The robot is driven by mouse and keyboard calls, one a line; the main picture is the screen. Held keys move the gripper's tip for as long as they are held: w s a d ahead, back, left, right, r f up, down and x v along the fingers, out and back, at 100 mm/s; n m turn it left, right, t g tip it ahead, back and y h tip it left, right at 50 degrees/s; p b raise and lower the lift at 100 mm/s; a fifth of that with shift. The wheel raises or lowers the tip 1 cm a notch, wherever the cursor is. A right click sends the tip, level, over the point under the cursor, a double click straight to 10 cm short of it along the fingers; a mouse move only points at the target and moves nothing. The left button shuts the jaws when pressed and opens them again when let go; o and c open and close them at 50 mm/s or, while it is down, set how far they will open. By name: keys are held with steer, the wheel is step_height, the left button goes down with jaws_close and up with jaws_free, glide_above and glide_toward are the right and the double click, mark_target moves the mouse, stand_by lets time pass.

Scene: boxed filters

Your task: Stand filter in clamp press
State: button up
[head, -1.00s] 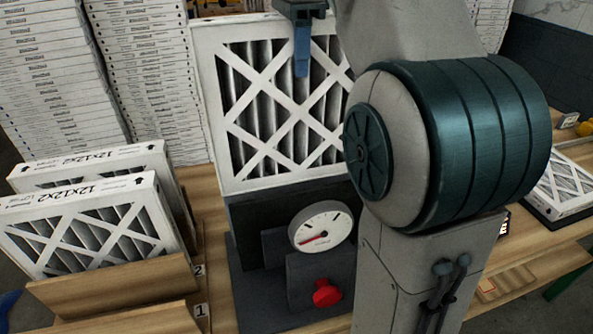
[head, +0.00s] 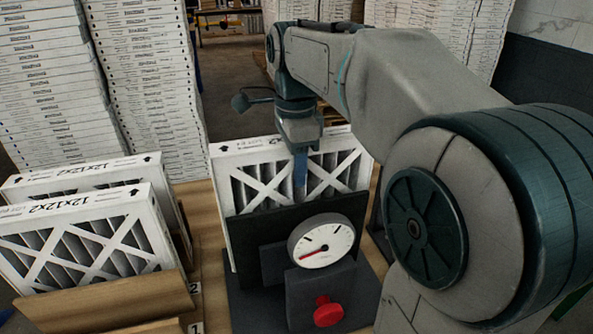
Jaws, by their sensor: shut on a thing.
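A white-framed pleated filter (head: 238,185) stands upright in the clamp press (head: 292,222), behind its dark front plate, which hides the filter's lower part. The press has a round white gauge (head: 322,241) with a red needle pointing to the lower left, and a red knob (head: 328,312). My gripper (head: 300,175) reaches down from above and is shut on the filter's top edge near its middle. One blue finger shows in front of the filter face; the other finger is hidden behind it. I cannot tell whether the filter's bottom touches the press base.
Two more filters, one in front (head: 85,250) and one behind (head: 85,178), stand in a wooden rack (head: 110,300) with numbered slots at the left. Tall stacks of boxed filters (head: 60,80) rise behind. My arm covers much of the right side.

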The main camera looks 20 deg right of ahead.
steer(key=shift+f, duration=0.8)
steer(key=shift+f+b, duration=0.4)
steer(key=shift+f, duration=0.25)
steer(key=o, duration=1.3)
step_height(320, 180, up, 13)
steer(key=shift+r+p, duration=0.15)
steer(key=shift+p, duration=0.55)
